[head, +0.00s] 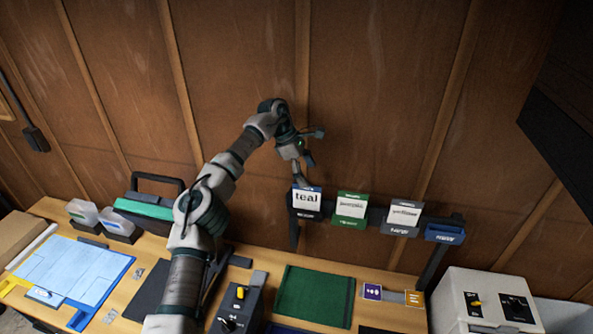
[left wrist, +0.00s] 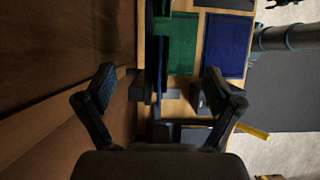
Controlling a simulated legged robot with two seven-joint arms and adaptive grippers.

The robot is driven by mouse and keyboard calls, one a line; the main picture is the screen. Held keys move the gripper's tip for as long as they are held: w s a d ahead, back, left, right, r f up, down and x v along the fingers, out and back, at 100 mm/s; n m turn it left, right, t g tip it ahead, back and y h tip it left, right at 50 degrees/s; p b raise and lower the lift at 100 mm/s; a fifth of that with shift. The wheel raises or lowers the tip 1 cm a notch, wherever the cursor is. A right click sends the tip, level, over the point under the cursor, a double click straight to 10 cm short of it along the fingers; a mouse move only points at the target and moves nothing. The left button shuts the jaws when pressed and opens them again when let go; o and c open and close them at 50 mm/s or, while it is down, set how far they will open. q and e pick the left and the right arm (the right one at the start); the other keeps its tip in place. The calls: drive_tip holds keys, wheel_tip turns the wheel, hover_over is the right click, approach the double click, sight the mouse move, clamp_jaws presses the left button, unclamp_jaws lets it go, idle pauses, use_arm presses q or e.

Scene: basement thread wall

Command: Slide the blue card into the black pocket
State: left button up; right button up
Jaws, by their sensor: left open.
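A white card with a blue top edge, printed "teal" (head: 306,197), stands upright in the leftmost pocket of the wall rack. That pocket is black (head: 306,214) and covers the card's lower edge; how deep it sits I cannot tell. My left gripper (head: 310,153) is just above this card, with its fingers spread and nothing seen between them. In the left wrist view the two fingers (left wrist: 163,92) are wide apart, with dark rack parts beyond them. My right gripper is not in view.
The rack also has a green pocket (head: 350,222) and a grey pocket (head: 399,229), each with a white card, and a blue pocket (head: 445,233) with no card showing. Below are a green mat (head: 315,295), a switch box (head: 238,306) and a pale control box (head: 487,303).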

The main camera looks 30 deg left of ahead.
use_arm(q)
drive_tip(key=shift+a+r, duration=0.1)
drive_tip(key=shift+r, duration=0.35)
drive_tip(key=s+a, duration=0.3)
drive_tip(key=a, duration=0.9)
drive_tip(key=shift+d, duration=0.25)
drive_tip(key=shift+s+a+f, duration=0.1)
